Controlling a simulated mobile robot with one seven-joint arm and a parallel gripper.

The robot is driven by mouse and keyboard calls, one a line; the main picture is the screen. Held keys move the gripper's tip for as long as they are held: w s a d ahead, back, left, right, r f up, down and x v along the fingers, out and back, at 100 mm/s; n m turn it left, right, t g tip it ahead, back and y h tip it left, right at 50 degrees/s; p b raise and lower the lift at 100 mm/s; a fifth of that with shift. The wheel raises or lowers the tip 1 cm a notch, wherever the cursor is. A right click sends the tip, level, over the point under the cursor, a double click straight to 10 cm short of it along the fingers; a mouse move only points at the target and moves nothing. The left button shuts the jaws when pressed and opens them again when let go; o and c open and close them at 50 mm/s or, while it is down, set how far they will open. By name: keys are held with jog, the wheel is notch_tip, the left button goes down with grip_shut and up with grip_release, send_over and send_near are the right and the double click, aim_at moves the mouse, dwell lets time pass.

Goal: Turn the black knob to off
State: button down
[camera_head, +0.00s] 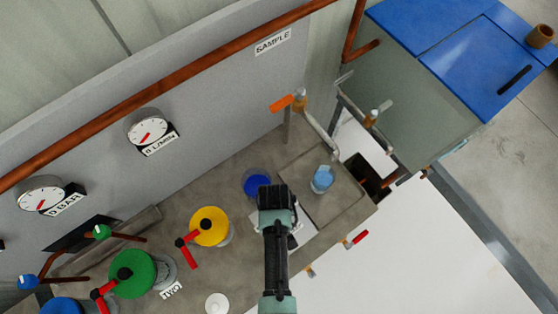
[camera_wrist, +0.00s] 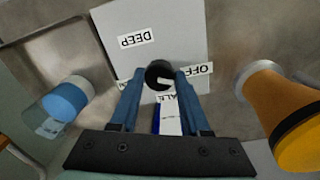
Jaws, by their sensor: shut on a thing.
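The black knob (camera_wrist: 159,75) sits in the middle of a pale square plate (camera_wrist: 185,30) in the wrist view. It has a white mark on its face. In the head view my gripper (camera_head: 279,205) reaches down over the plate (camera_head: 300,225), and the knob is hidden there.
A yellow-topped pump (camera_head: 209,227) with a red handle stands left of my gripper. A green pump (camera_head: 132,274) stands farther left. A blue-capped clear container (camera_head: 323,178) is close on the right. A blue round object (camera_head: 256,185) lies behind my gripper.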

jog(key=shift+n, duration=0.9)
jog(key=shift+c, duration=1.8)
grip_release()
notch_tip(320, 180, up, 13)
jog(key=shift+a, duration=0.2)
jog(key=shift+s, duration=0.1)
